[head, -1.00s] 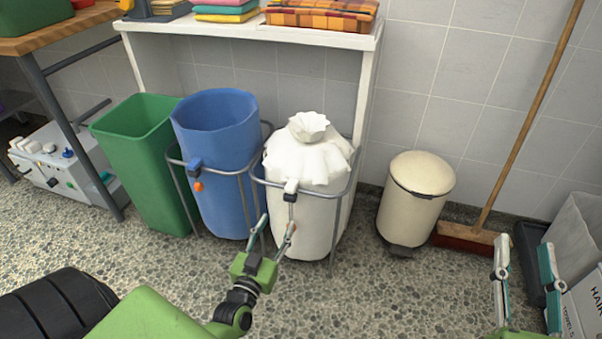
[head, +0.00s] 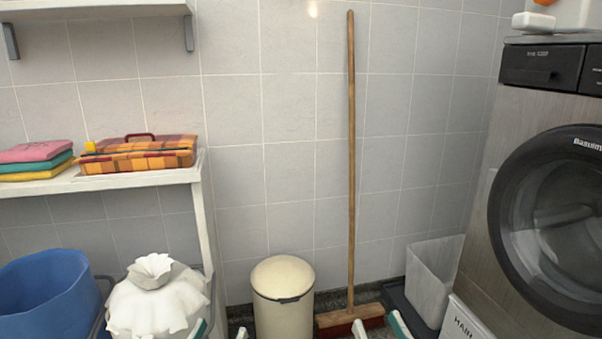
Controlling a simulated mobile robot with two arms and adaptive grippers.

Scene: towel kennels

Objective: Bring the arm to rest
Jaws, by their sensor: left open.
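Only the fingertips of my two grippers show, along the bottom edge of the head view. My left gripper (head: 220,331) is open, its two tips apart, low in front of the floor between the white bag-lined bin (head: 155,303) and the cream pedal bin (head: 283,300). My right gripper (head: 380,328) is also open, with its tips apart below the broom head (head: 349,319). I see nothing between either pair of fingertips. The rest of both arms is out of view.
A blue bin (head: 48,295) stands at the left under a white shelf (head: 110,181) with folded towels (head: 36,160) and a plaid item (head: 140,153). A broom (head: 350,150) leans on the wall. A grey bin (head: 432,280) and a washer (head: 550,200) stand at the right.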

